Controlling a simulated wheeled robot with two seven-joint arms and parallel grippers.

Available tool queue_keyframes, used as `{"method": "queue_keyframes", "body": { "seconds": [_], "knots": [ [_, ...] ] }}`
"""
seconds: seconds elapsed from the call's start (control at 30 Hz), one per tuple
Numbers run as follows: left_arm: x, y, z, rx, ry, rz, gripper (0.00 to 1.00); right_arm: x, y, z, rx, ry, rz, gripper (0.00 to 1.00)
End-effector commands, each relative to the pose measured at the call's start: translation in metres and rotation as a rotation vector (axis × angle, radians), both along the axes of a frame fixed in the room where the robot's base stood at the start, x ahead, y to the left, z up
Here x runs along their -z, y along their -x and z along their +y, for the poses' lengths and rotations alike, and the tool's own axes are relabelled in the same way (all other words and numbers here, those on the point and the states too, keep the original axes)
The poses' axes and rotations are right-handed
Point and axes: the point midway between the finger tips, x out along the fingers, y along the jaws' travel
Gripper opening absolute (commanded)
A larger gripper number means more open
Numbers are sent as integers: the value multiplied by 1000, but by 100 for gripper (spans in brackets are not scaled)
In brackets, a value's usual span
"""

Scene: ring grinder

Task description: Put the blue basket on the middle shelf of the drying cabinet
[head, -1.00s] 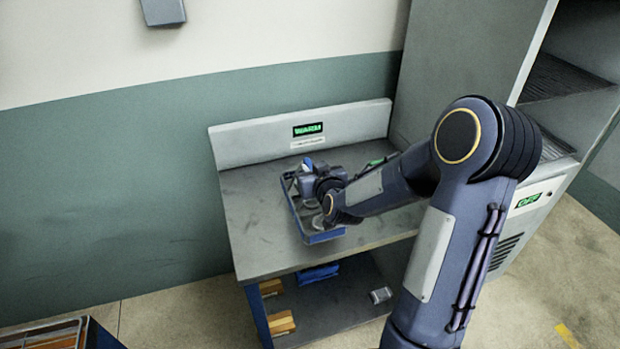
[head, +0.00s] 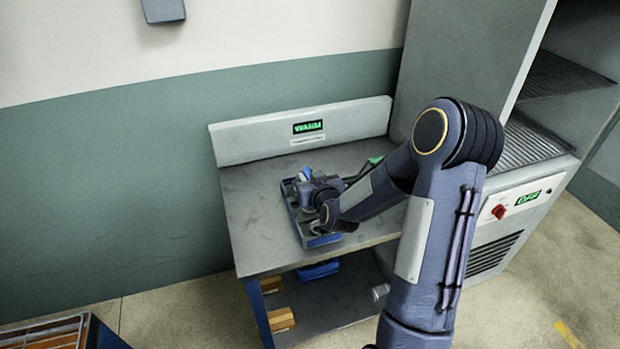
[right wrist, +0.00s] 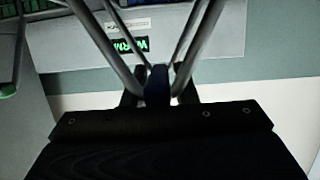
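The blue basket (head: 327,240) stands on the grey bench top, with a blue rim and dark inside; my right arm hides part of it. My right gripper (head: 304,183) is low over the basket. In the right wrist view, grey handle rods run down to a blue grip (right wrist: 157,86) between my right gripper's fingers (right wrist: 160,98). The fingers stand apart on both sides of the grip; contact is hard to see. The drying cabinet (head: 470,65) stands open at the right, with a wire shelf (head: 530,147) above its control panel and a higher one (head: 565,76). My left gripper is out of view.
The bench's back panel (head: 255,140) has a green lit display. Under the bench, a lower shelf (head: 335,301) holds a blue item (head: 319,270) and orange-brown blocks (head: 281,320). The cabinet panel reads OFF beside a red knob (head: 499,211). A crate (head: 88,335) is at lower left.

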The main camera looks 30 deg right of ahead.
Motion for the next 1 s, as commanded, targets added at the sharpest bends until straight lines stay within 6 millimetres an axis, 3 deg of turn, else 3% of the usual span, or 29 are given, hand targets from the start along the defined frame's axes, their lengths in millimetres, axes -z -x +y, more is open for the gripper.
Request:
{"method": "queue_keyframes", "body": {
  "seconds": [0.1,0.47,1.0],
  "knots": [
    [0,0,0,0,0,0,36,0,0,0,0,0,1,38],
    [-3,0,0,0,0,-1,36,-3,3,1,0,1,1,38],
    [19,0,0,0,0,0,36,-34,98,23,1,1,-2,38]
  ]
}}
